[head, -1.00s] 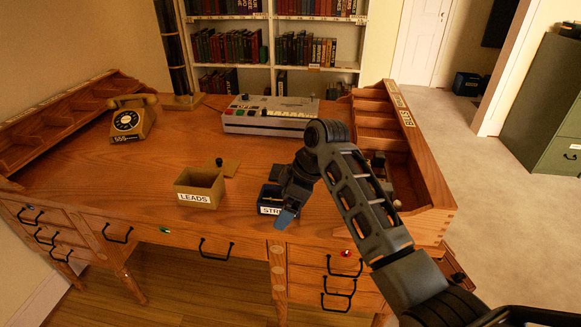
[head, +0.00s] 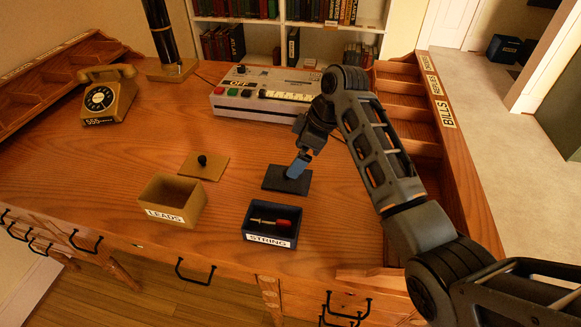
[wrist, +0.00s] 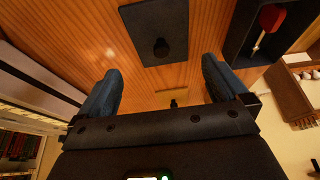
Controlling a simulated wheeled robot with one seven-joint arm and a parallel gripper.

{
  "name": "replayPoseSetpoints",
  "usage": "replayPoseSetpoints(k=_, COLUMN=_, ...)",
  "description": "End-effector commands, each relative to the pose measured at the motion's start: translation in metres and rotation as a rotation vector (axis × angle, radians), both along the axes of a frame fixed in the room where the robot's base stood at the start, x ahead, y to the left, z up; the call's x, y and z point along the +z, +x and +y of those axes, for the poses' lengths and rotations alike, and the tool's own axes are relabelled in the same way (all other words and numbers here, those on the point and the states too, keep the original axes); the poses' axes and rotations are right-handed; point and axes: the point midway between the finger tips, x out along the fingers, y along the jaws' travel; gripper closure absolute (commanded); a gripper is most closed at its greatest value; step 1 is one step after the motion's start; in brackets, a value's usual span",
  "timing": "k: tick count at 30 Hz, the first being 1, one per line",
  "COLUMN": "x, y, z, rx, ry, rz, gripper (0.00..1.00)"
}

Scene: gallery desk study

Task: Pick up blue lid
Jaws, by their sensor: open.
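The blue lid (head: 287,180) is a flat dark square lying on the desk behind the blue box (head: 271,238) labelled STRING. In the wrist view the lid (wrist: 146,28) shows a dark knob (wrist: 161,47) at its middle. My gripper (head: 294,172) is over the lid in the head view and hides its knob there. In the wrist view my gripper (wrist: 160,90) is open and empty, its two blue fingers wide apart, with the lid beyond the fingertips. I cannot tell how high the fingertips are above the lid.
The open STRING box holds a red-handled screwdriver (head: 272,222). A tan LEADS box (head: 172,201) stands to its left, with a tan lid (head: 203,167) behind it. A grey button machine (head: 262,97) stands at the back. A telephone (head: 108,97) is at the left.

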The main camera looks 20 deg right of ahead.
Motion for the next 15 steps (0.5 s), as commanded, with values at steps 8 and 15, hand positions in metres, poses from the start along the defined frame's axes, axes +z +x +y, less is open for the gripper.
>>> replayPoseSetpoints(k=8, x=-0.025, y=0.005, z=0.01, rx=0.001, ry=-0.001, rz=0.003, gripper=0.0)
replayPoseSetpoints(k=15, x=-0.054, y=0.012, z=0.022, rx=0.002, ry=0.0, rz=0.003, gripper=0.0)
